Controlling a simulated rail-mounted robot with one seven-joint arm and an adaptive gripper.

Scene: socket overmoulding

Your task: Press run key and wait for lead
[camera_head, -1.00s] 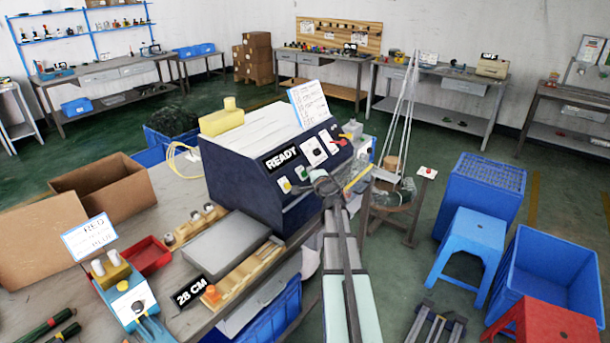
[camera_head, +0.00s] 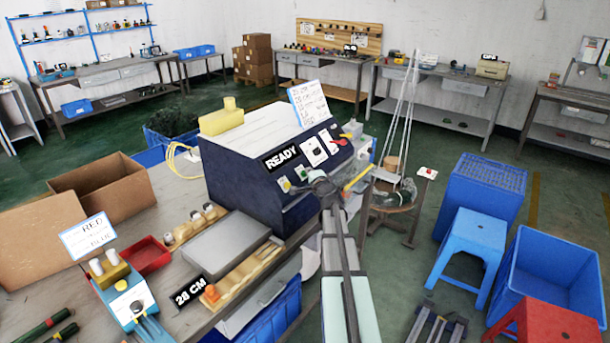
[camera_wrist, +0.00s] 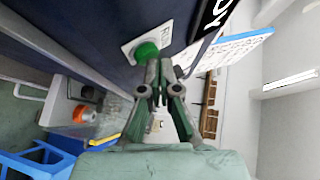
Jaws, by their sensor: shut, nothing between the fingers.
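The dark blue machine (camera_head: 240,182) stands on the bench, with a "READY" display (camera_head: 282,157) on its sloping front. A round green key (camera_wrist: 147,52) on a white plate shows in the wrist view. My gripper (camera_wrist: 162,62) is shut and empty, with its fingertips right at the green key; I cannot tell whether they touch it. I cannot pick out a finished lead.
A grey plate (camera_head: 213,252), a "28 CM" sign (camera_head: 189,291) and a wooden holder (camera_head: 243,274) lie in front of the machine. A blue fixture (camera_head: 130,300) and a red tray (camera_head: 148,256) stand left. Blue crates and stools (camera_head: 470,245) are on the floor to the right.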

